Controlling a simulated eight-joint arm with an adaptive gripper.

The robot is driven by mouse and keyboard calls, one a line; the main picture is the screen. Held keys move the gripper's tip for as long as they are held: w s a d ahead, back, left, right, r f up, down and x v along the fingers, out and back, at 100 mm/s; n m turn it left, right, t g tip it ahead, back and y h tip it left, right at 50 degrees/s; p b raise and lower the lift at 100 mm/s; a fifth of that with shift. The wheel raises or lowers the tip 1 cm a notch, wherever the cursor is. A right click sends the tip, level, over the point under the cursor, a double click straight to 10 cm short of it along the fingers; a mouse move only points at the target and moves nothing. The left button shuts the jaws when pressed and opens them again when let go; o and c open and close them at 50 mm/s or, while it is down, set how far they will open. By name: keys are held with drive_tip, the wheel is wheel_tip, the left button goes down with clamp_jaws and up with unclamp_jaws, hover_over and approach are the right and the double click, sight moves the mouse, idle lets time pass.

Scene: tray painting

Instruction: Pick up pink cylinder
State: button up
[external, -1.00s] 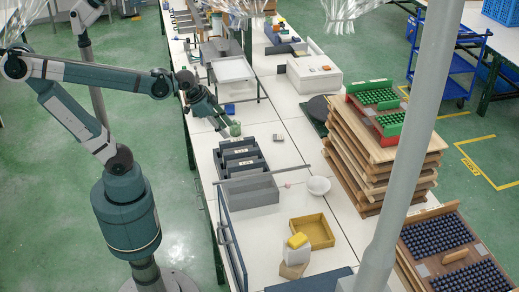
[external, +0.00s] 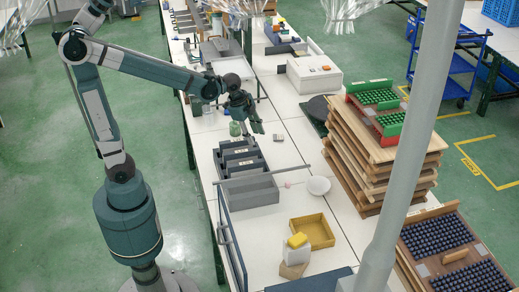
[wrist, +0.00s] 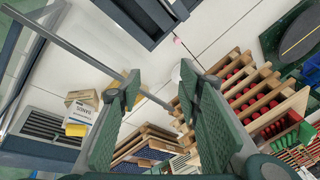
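A small pink object (external: 288,184), likely the pink cylinder, lies on the white table just left of a white bowl (external: 318,186). In the wrist view it is a tiny pink spot (wrist: 177,39) near the top, beyond my fingertips; its shape is too small to make out. My gripper (external: 252,134) is above the table, behind the dark bins and well apart from the pink object. In the wrist view my gripper (wrist: 158,86) is open, with its two green fingers spread and nothing between them.
Dark bins (external: 240,158) and a grey bin (external: 249,191) stand left of the pink object. A thin bar (external: 263,175) runs just above it. A yellow tray (external: 314,231) is in front; stacked wooden trays (external: 347,160) stand right.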

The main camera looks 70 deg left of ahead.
drive_tip(key=w+a+f+m+g+b, duration=0.1)
drive_tip(key=w+f+m+b, duration=0.1)
drive_tip(key=w+f, duration=0.4)
drive_tip(key=w+a+f+m+g+b, duration=0.1)
drive_tip(key=w+f, duration=0.6)
drive_tip(key=f, duration=0.7)
drive_tip(key=w+a+f+m+g+b, duration=0.1)
drive_tip(key=w+a+f+m+b, duration=0.2)
drive_tip(key=w+f+m, duration=0.3)
drive_tip(key=shift+w+a+f+m+g+b, duration=0.1)
drive_tip(key=shift+w+f+m+g+b, duration=0.2)
drive_tip(key=shift+f, duration=0.8)
drive_tip(key=shift+a+f+m+g+b, duration=0.1)
drive_tip(key=shift+f+b, duration=0.25)
drive_tip(key=shift+f, duration=0.75)
drive_tip(key=shift+w+f, duration=0.1)
drive_tip(key=shift+f, duration=0.3)
drive_tip(key=shift+a+f, duration=0.1)
drive_tip(key=shift+f, duration=1.2)
drive_tip(key=shift+a+f+b, duration=0.1)
drive_tip(key=shift+f+b, duration=0.6)
drive_tip(key=shift+f, duration=1.9)
